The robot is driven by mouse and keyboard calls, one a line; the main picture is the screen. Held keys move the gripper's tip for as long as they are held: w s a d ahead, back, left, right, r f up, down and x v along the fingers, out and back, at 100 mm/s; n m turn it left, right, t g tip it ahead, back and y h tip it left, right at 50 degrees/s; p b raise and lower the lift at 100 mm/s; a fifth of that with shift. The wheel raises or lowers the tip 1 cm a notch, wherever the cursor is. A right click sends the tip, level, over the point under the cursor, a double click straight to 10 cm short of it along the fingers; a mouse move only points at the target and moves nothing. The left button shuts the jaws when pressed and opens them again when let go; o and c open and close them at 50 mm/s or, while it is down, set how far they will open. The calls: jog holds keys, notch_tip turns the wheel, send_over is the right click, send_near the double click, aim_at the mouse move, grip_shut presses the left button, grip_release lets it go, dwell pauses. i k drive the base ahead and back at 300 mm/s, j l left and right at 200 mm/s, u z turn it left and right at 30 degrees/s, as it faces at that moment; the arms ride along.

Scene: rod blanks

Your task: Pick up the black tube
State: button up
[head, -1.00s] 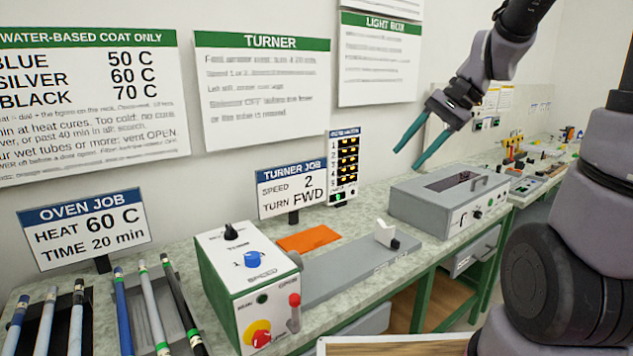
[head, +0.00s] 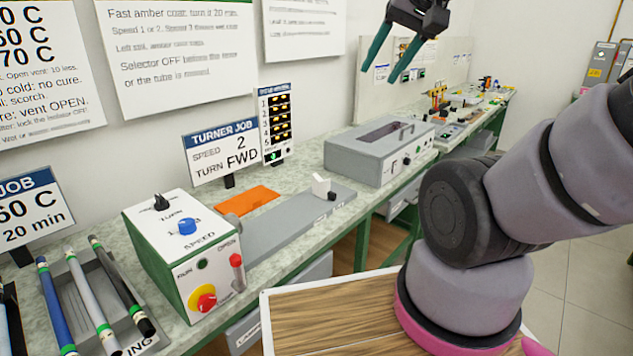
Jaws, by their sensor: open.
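The black tube (head: 122,287) lies at the right of a grey rack (head: 77,297) at the lower left of the head view. It has a green band near its upper end and another near its lower end. A grey tube (head: 92,302) and a blue tube (head: 56,308) lie to its left, roughly parallel. My gripper (head: 383,78) is at the top of the view, with its two teal fingers apart and nothing between them. It is in the air, far to the right of the black tube and well above the bench.
The turner box (head: 180,262), with knobs and a red lever, stands right of the rack. An orange mat (head: 247,200) and a lidded grey box (head: 378,152) are further along the bench. A sign (head: 30,210) stands behind the rack. A wood-topped surface (head: 325,318) is at the front.

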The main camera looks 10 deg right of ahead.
aim_at(146, 328)
jog(key=u, duration=1.45)
jog(key=j+u, duration=0.15)
jog(key=i+j+u, duration=0.15)
jog(key=j, duration=0.2)
